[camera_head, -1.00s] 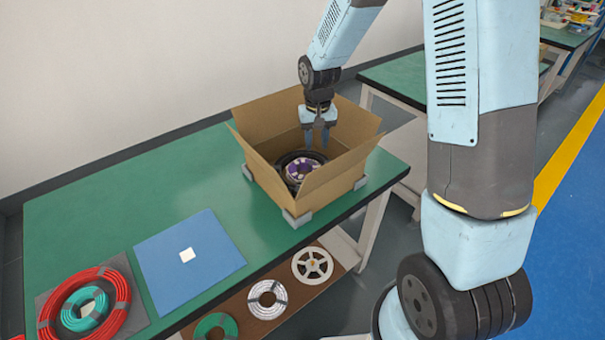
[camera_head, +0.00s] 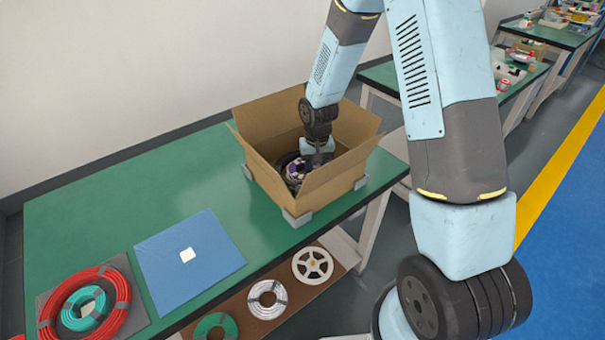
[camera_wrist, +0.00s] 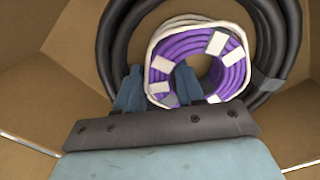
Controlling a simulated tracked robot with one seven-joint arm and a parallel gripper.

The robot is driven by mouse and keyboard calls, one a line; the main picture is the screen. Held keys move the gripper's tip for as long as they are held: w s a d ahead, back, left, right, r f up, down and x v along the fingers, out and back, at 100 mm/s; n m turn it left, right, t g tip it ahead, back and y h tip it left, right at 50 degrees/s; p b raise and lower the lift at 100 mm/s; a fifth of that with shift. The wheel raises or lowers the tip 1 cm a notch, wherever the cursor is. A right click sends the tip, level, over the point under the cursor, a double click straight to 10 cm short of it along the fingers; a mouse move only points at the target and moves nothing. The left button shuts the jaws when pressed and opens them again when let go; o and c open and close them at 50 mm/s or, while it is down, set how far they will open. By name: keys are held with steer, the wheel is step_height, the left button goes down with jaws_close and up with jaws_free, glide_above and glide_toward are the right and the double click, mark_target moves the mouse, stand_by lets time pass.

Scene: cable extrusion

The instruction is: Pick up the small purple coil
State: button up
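The small purple coil (camera_wrist: 184,45), with white bands and a white outer strand, lies inside the cardboard box (camera_head: 262,165). It shows in the head view (camera_head: 294,174), partly hidden by my gripper. My gripper (camera_wrist: 158,72) is down in the box, with its two fingers apart. In the wrist view the left finger is outside the coil's left side and the right finger is over its hole, so the coil's left wall is between them. Firm contact cannot be seen. A larger black coil (camera_wrist: 271,78) lies around the purple one.
The box walls and raised flaps stand close around my gripper. On the green table (camera_head: 130,192) are a blue mat (camera_head: 205,250) with a white square and a red coil (camera_head: 122,290) around a teal one (camera_head: 70,315). Several reels lie on a lower shelf (camera_head: 325,265).

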steer(key=shift+c, duration=0.5)
jaws_close()
steer(key=shift+r, duration=0.1)
